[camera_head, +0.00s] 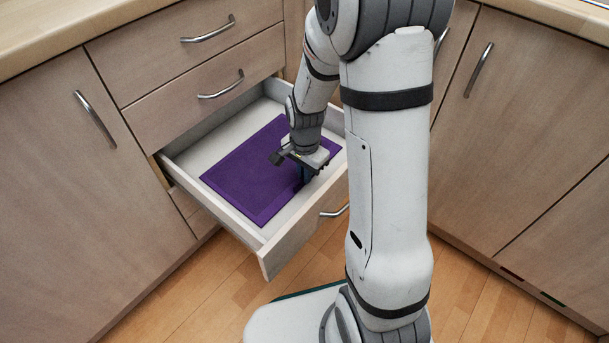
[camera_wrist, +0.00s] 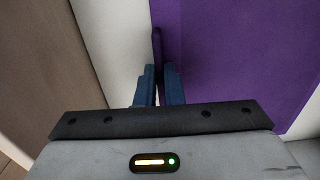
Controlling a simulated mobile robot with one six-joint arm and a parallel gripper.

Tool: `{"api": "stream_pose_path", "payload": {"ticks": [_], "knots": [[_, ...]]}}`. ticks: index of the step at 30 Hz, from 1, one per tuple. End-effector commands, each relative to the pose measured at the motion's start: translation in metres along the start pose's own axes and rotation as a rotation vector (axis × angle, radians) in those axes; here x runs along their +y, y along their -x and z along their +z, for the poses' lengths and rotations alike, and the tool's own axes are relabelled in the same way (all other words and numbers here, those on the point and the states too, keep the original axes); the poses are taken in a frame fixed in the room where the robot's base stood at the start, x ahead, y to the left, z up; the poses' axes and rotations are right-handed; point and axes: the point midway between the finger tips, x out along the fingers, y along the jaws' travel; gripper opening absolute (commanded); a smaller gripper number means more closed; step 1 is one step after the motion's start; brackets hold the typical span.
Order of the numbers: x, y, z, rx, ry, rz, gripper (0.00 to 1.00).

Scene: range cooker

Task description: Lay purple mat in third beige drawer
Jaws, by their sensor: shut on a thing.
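The purple mat (camera_head: 245,178) lies flat inside the open beige drawer (camera_head: 185,157), the third one down in its stack. It covers much of the white drawer floor. My gripper (camera_head: 304,178) reaches down into the drawer at the mat's right edge. In the wrist view, the blue fingers of my gripper (camera_wrist: 158,88) are shut on the edge of the purple mat (camera_wrist: 235,60), and a fold of it stands up between them. The drawer's pale floor (camera_wrist: 112,45) shows to the left of the fingers. My arm hides part of the drawer's right side.
Two shut drawers with bar handles, the upper (camera_head: 208,29) and the lower (camera_head: 221,84), sit above the open one. Cupboard doors stand on the left (camera_head: 95,120) and right (camera_head: 480,70). Wooden floor (camera_head: 190,300) is free before the drawer.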

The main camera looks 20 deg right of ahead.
Motion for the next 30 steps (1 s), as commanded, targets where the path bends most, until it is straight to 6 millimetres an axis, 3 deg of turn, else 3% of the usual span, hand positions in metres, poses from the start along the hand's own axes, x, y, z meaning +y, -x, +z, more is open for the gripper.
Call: {"api": "stream_pose_path", "payload": {"ticks": [9,10,18,26,30], "knots": [[0.0,-0.002,0.0,0.001,0.001,-0.001,0.0],[0.0,-0.002,0.0,0.0,0.001,0.0,0.09],[-0.001,-0.001,0.001,0.0,0.002,-0.001,0.29],[-0.001,0.002,0.001,0.001,0.002,-0.001,0.29],[-0.001,0.02,0.001,0.002,0.003,-0.003,0.29]]}}
